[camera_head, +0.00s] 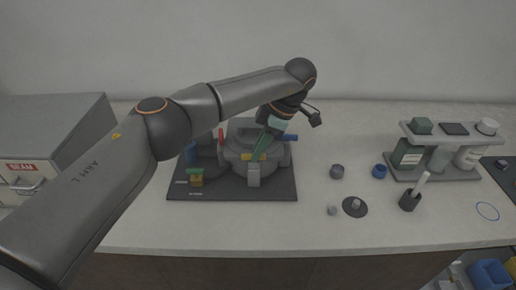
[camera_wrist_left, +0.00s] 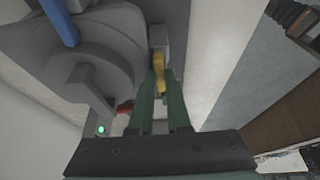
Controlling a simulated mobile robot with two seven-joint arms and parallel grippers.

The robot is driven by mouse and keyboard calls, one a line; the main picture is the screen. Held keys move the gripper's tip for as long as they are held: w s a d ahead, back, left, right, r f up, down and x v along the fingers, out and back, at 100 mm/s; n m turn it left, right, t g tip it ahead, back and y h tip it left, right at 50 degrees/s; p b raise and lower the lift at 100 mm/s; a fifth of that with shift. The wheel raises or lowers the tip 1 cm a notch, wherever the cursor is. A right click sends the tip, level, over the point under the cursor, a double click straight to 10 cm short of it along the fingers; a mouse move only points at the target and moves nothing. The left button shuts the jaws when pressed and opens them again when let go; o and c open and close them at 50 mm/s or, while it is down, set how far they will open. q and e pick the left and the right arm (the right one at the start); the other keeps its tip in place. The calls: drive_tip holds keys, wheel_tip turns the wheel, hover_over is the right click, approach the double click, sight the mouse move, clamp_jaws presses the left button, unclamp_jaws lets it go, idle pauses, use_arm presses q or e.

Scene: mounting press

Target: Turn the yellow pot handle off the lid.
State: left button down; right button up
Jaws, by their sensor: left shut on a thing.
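The yellow pot handle (camera_head: 252,157) sits at the front of the grey round pot and lid (camera_head: 235,150) of the press. In the left wrist view the yellow handle (camera_wrist_left: 158,76) shows between the ends of my green fingers. My left gripper (camera_head: 258,153) reaches down over the pot from the upper right and is shut on the handle; it also shows in the left wrist view (camera_wrist_left: 162,88). Part of the handle is hidden by the fingers. My right gripper is not in view.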

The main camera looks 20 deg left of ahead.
use_arm(q)
drive_tip(key=c, duration=0.9)
unclamp_jaws()
